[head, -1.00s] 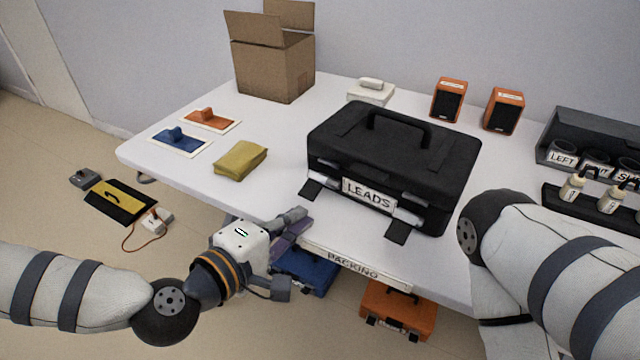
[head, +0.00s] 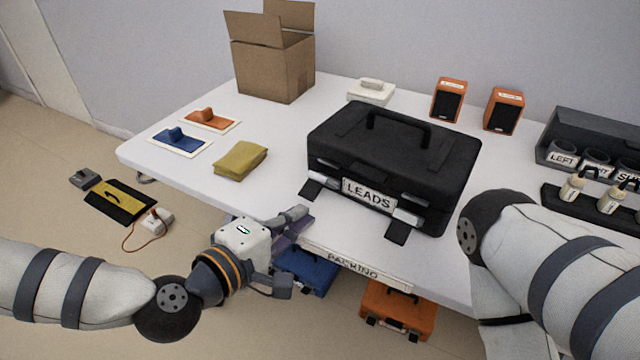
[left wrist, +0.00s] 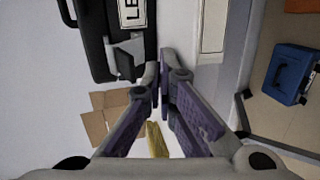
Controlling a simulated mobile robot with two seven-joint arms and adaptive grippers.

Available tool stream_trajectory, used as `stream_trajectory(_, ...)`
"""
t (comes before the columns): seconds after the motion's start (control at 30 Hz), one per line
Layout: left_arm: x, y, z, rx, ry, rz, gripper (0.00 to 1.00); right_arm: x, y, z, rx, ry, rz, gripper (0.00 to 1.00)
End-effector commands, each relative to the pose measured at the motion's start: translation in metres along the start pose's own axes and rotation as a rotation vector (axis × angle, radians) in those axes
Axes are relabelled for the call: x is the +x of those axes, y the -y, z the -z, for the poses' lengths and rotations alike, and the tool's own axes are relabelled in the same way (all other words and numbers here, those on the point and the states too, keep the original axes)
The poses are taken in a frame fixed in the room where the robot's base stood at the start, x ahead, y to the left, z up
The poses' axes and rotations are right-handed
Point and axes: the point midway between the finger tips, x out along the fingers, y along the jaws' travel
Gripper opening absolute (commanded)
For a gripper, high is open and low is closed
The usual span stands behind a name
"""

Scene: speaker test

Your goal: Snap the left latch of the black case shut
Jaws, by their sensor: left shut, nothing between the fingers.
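The black case (head: 395,150) sits lid down on the table, with a LEADS label (head: 369,194) on its front. Its left latch (head: 313,190) hangs out from the front as a dark flap, not flat against the case. The right latch (head: 397,232) also sticks out and down. My left gripper (head: 303,214) is shut and empty at the table's front edge, just below and in front of the left latch. In the left wrist view the left latch (left wrist: 126,58) lies left of the fingertips (left wrist: 161,80), with a gap between them. My right gripper is out of view.
A mustard cloth (head: 240,161) lies left of the case, and a cardboard box (head: 270,65) stands behind. Orange speakers (head: 449,98) and a dark rack (head: 590,140) stand to the right. Blue (head: 308,270) and orange (head: 398,312) cases sit below the table edge.

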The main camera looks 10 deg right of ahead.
Motion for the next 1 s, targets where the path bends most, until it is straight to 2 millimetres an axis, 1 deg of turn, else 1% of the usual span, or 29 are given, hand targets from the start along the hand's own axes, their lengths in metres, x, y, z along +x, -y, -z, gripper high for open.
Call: stream_trajectory(1.0,0.017,-0.012,-0.001,0.0,0.001,0.0,0.0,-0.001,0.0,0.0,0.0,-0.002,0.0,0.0)
